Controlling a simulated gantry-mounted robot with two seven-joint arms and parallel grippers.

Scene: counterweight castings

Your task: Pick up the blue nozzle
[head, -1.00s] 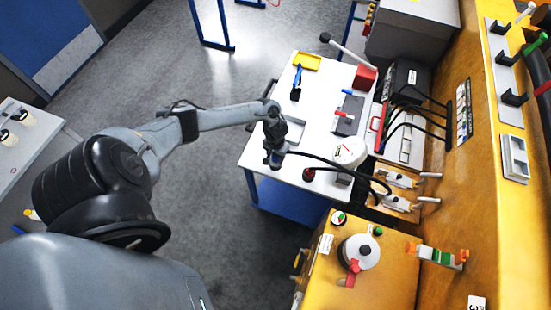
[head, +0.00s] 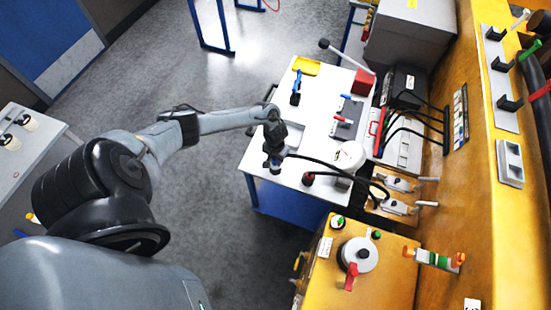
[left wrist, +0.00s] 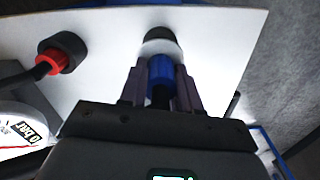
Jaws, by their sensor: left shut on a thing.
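The blue nozzle (left wrist: 161,72) is between the two fingers of my left gripper (left wrist: 162,85) in the left wrist view. The fingers are shut on it, one on each side. A dark round end with a pale band (left wrist: 160,40) lies just beyond the nozzle; I cannot tell whether they touch. In the head view my left gripper (head: 274,163) is over the near left part of the white table (head: 262,186), and the nozzle is mostly hidden there. My right gripper is not in view.
A black piece with a red ring (left wrist: 61,56) stands beside the gripper. A white round gauge (head: 349,155) and black hoses (head: 345,165) lie to the right. A yellow tray (head: 306,66) and a blue-and-black item (head: 296,90) are at the table's far side.

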